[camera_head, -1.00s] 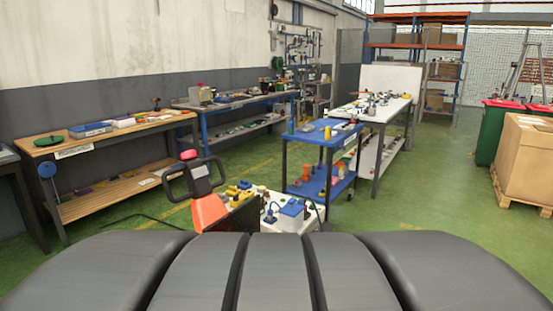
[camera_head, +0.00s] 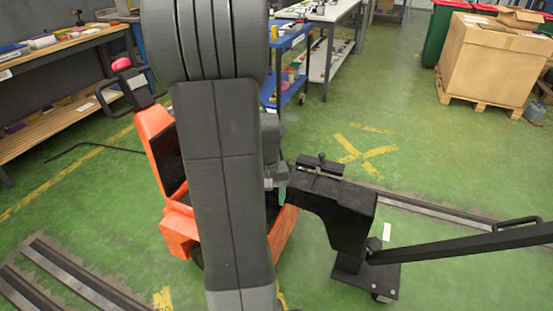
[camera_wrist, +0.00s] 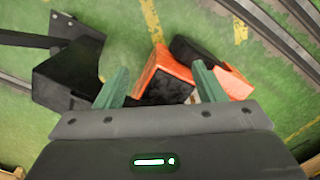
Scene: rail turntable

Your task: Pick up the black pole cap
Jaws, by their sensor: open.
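I cannot pick out a black pole cap for certain in either view. A small black fitting with a knob (camera_head: 321,160) sits on top of a black stand (camera_head: 345,215) right of my arm in the head view; I cannot tell if it is the cap. The stand also shows at the upper left of the wrist view (camera_wrist: 68,65). My gripper (camera_wrist: 161,67) is open, with its two green fingers apart and nothing held between them. In the head view my gripper (camera_head: 281,188) is mostly hidden behind my arm, just left of the stand.
An orange pallet truck (camera_head: 155,135) stands behind my arm and partly hidden by it. A long black bar (camera_head: 450,243) reaches right from the stand's base. Rails (camera_head: 430,210) cross the floor. A blue cart (camera_head: 290,45) stands farther back. Green floor lies open at right.

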